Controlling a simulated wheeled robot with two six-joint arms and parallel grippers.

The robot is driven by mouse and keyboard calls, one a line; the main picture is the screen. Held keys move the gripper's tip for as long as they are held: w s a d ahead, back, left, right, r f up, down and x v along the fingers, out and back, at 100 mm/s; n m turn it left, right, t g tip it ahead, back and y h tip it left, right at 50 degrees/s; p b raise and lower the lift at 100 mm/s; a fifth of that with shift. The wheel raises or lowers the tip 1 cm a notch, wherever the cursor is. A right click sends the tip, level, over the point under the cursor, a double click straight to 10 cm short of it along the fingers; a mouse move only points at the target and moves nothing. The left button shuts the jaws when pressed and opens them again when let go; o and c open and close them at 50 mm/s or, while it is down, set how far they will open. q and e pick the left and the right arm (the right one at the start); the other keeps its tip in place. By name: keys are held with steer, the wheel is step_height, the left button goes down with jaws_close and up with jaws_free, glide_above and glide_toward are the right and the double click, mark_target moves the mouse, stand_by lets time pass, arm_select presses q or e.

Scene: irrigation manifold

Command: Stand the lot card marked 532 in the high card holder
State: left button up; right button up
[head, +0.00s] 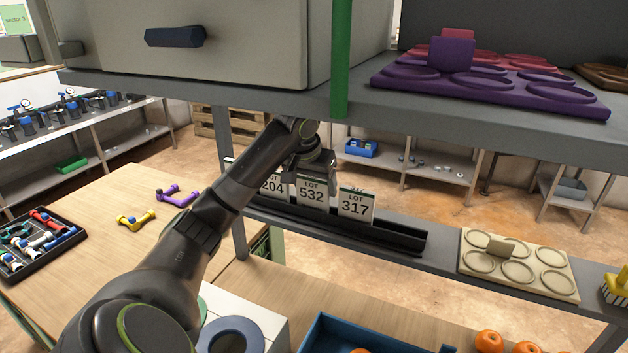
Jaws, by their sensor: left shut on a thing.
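The lot card marked 532 (311,196) stands upright in a long dark card rail (400,238) on the grey shelf. Card 317 (355,205) stands to its right and card 204 (273,186) to its left, partly hidden by my arm. My left gripper (314,174) comes down from above and is shut on the top of card 532. The card's lower edge appears to be level with the rail, in line with its neighbours. No separate high card holder can be made out. My right gripper is not in view.
An upper shelf carries a large grey cabinet (250,50) and a purple tray (490,85), close above my left arm. A green post (341,60) stands at its edge. A cream tray (518,265) sits right of the rail. A blue crate (400,335) is below.

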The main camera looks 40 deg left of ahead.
arm_select(q)
steer(key=shift+f, duration=0.15)
steer(key=o, duration=1)
steer(key=shift+f, duration=0.1)
steer(key=shift+c, duration=0.2)
steer(key=shift+d+r, duration=0.1)
steer(key=shift+r, duration=0.15)
steer(key=a+v, duration=0.1)
steer(key=v, duration=0.4)
steer(key=s+d+b, duration=0.4)
steer(key=s+b, duration=0.2)
steer(key=s, duration=0.5)
steer(key=shift+s+d+f, duration=0.2)
steer(key=shift+d, duration=0.05)
